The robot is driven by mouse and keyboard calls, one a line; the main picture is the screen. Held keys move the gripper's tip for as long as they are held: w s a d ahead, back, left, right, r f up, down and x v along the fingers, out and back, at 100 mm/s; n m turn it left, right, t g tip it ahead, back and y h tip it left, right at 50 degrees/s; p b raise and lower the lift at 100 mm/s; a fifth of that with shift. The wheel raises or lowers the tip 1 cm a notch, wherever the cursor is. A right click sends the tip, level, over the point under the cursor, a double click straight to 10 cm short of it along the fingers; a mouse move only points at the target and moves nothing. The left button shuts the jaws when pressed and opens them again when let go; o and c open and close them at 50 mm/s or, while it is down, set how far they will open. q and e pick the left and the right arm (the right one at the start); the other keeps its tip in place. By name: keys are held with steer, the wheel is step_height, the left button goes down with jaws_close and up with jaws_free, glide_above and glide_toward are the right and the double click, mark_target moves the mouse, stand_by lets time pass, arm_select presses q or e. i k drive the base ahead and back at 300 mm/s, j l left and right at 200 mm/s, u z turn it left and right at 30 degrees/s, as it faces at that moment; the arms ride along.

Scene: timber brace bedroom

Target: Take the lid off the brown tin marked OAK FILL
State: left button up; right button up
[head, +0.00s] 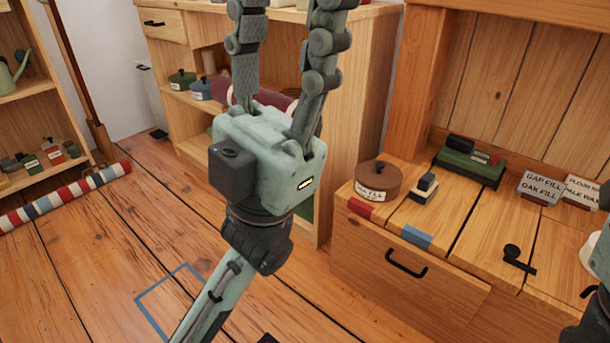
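A round brown tin (378,184) stands upright on the wooden bench top at right of centre. It has a lid with a small knob, and the lid is on. A pale label on its front is too small to read surely. My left gripper (288,18) is raised in the upper middle, left of the tin and apart from it. Its two fingers are spread with nothing seen between them; their tips run to the top edge. Only part of my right arm shows at the right edge; its gripper is out of view.
Near the tin are a small dark-topped block (424,188), a green box (471,166) and a card reading GAP FILL, OAK FILL (541,187). A black handle-shaped piece (517,259) lies on the bench. A striped roll (66,197) lies on the floor at left. A shelf unit (352,110) stands behind my gripper.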

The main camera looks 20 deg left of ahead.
mark_target(377, 174)
steer(key=u, duration=0.25)
steer(key=i+u, duration=0.4)
steer(key=i+l+u, duration=0.15)
steer(key=i+u, duration=0.25)
